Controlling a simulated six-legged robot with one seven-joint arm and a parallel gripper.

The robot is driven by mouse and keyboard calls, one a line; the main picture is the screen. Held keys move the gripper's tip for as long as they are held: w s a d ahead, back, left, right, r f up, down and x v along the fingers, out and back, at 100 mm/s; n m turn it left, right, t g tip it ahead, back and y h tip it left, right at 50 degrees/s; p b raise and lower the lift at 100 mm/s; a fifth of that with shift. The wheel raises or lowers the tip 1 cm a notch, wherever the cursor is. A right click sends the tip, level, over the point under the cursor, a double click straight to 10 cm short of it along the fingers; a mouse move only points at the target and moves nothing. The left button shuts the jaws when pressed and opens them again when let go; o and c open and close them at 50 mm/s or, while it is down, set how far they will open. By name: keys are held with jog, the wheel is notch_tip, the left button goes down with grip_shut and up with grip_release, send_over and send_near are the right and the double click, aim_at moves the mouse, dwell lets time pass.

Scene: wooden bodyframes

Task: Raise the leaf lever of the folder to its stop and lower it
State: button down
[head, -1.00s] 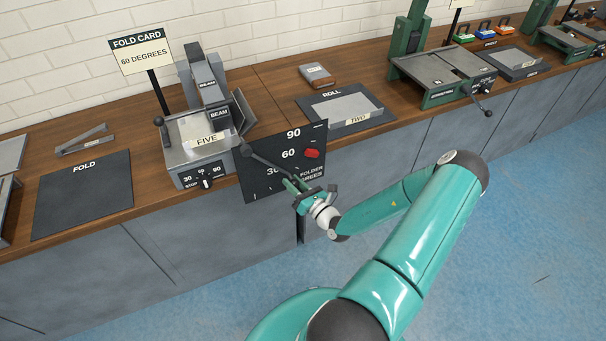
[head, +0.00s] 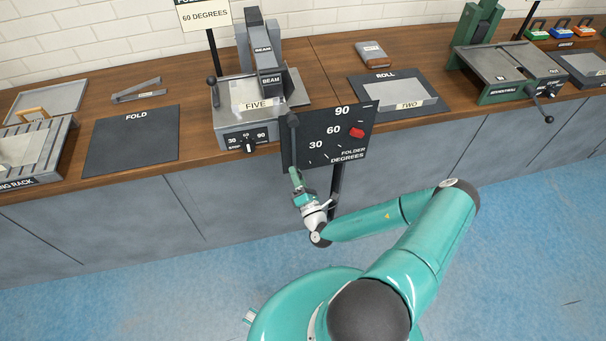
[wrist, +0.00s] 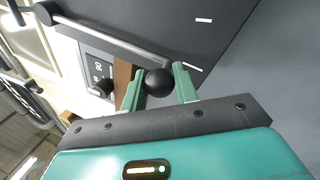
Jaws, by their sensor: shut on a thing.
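The folder (head: 232,122), labelled FIVE, stands on the bench with its dark beam (head: 268,62). A flat grey leaf (head: 295,98) lies beside the beam at the right. The leaf lever (head: 292,145) hangs nearly straight down from its pivot, at the left edge of the black degree board (head: 320,155). A red marker (head: 356,132) sits by the 60. My gripper (head: 296,177) is at the lever's lower end. In the wrist view, my gripper (wrist: 159,88) has its green fingers shut on the lever's black ball knob (wrist: 159,82).
The fold card (head: 205,15) reads 60 DEGREES. A FOLD mat (head: 137,140) and a slatted rack (head: 35,150) lie to the left. A ROLL mat (head: 365,92) and a green machine (head: 510,75) stand to the right. The blue floor in front is clear.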

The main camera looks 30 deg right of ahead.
jog(key=shift+a, duration=0.3)
jog(key=c, duration=1.1)
grip_release()
jog(key=shift+w, duration=0.1)
jog(key=shift+d, duration=0.1)
jog(key=shift+s+f, duration=0.1)
jog(key=shift+s, duration=0.2)
jog(key=v, duration=1.3)
jog(key=shift+s, duration=0.15)
